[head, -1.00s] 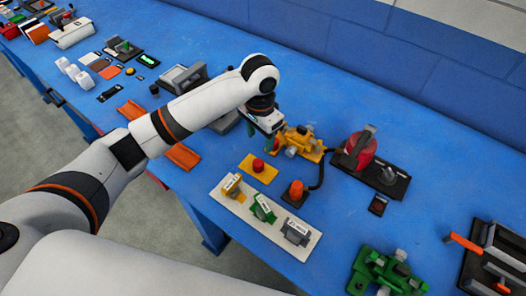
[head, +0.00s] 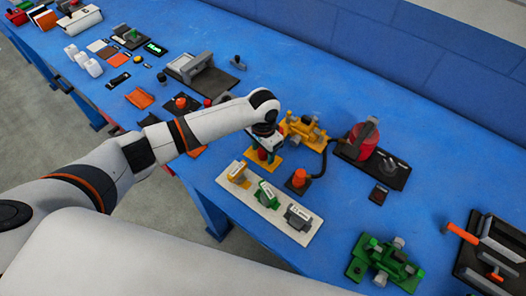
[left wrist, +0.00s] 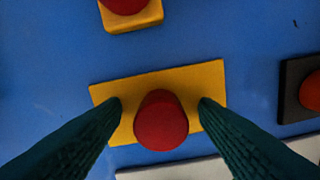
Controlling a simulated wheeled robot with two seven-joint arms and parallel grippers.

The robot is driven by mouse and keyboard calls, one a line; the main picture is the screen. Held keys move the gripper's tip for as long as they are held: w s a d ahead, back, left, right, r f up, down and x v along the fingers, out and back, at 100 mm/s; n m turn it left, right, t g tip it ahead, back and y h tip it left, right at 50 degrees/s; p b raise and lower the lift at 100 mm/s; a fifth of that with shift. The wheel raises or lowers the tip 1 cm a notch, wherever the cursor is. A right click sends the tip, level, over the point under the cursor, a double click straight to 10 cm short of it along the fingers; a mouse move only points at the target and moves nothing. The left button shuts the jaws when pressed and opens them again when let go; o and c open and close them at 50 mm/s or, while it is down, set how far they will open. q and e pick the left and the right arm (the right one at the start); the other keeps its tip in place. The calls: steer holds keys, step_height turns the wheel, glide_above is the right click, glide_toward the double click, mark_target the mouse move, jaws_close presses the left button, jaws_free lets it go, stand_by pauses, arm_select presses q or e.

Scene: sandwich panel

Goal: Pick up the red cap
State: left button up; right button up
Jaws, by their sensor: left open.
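The red cap (left wrist: 161,121) sits on a yellow rectangular base (left wrist: 206,80) in the left wrist view. In the head view the cap (head: 262,154) shows partly, with my gripper over it. My left gripper (left wrist: 157,104) is open, with one dark green finger on each side of the cap. The fingertips overlap the yellow base in the picture; I cannot tell whether they touch the cap. In the head view my left gripper (head: 264,150) points down at the base from above. My right gripper is not in view.
An orange cone-shaped piece on a dark base (head: 299,178) stands close to the right. A pale panel with several small switches (head: 262,228) lies just in front. A yellow valve-like fixture (head: 303,128) is behind. Another red knob on yellow (left wrist: 133,22) is near the top.

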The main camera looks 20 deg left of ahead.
arm_select(q)
steer(key=shift+c, duration=0.3)
steer(key=c, duration=1)
steer(key=shift+r, duration=0.1)
